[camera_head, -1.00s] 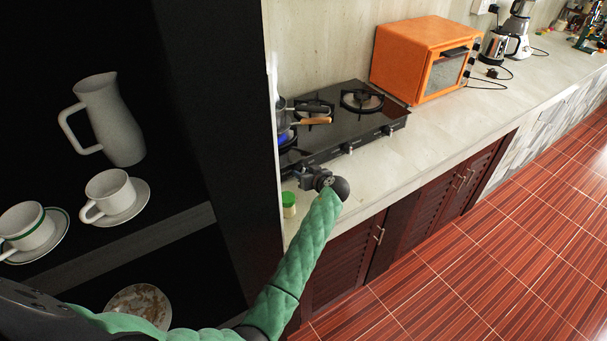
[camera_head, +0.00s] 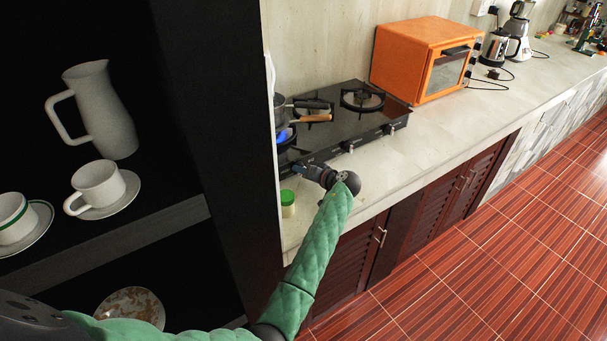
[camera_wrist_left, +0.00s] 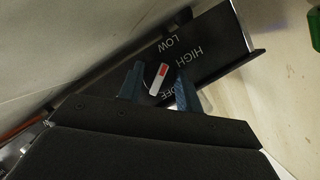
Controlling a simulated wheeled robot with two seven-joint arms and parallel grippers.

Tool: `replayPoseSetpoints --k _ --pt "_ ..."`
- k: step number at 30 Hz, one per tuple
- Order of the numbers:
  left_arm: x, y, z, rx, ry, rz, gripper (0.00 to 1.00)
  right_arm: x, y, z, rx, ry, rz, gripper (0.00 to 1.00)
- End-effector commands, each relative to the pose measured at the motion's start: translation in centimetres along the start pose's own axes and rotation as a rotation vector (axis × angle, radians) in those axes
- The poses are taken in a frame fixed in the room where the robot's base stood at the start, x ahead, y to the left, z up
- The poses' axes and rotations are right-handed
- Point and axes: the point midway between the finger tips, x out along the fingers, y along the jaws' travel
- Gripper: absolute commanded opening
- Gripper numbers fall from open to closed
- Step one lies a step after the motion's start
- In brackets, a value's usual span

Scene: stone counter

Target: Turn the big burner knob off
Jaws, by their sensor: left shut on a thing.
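The black stove (camera_head: 352,128) stands on the counter, with a blue flame (camera_head: 284,136) lit at its left burner. My left gripper (camera_head: 306,170) is at the stove's front left edge; its fingertips are hard to make out there. In the left wrist view its blue fingers (camera_wrist_left: 160,86) are shut on the big burner knob (camera_wrist_left: 158,79), one on each side. The knob's white pointer with a red end lies between them. The printed words LOW, HIGH and a partly hidden OFF surround the knob. My right gripper is not in view.
A dark pot (camera_head: 282,112) sits on the left burner, near a wooden handle (camera_head: 316,118). A green-lidded jar (camera_head: 288,203) stands close below my left gripper. An orange oven (camera_head: 425,60) is right of the stove. A dark cabinet with crockery fills the left.

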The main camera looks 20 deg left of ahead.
Motion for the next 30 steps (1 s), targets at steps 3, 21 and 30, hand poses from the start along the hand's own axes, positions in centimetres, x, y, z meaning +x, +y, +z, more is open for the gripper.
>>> replayPoseSetpoints --k 3,21,30 --pt "0.13 0.0 0.04 0.016 -0.002 -0.007 0.12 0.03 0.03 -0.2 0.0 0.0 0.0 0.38" --pt "0.08 -0.02 0.01 0.02 -0.002 -0.008 0.57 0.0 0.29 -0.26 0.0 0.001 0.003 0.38" --pt "0.1 -0.04 -0.07 0.02 -0.001 -0.008 0.57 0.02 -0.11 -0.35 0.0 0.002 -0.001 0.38"
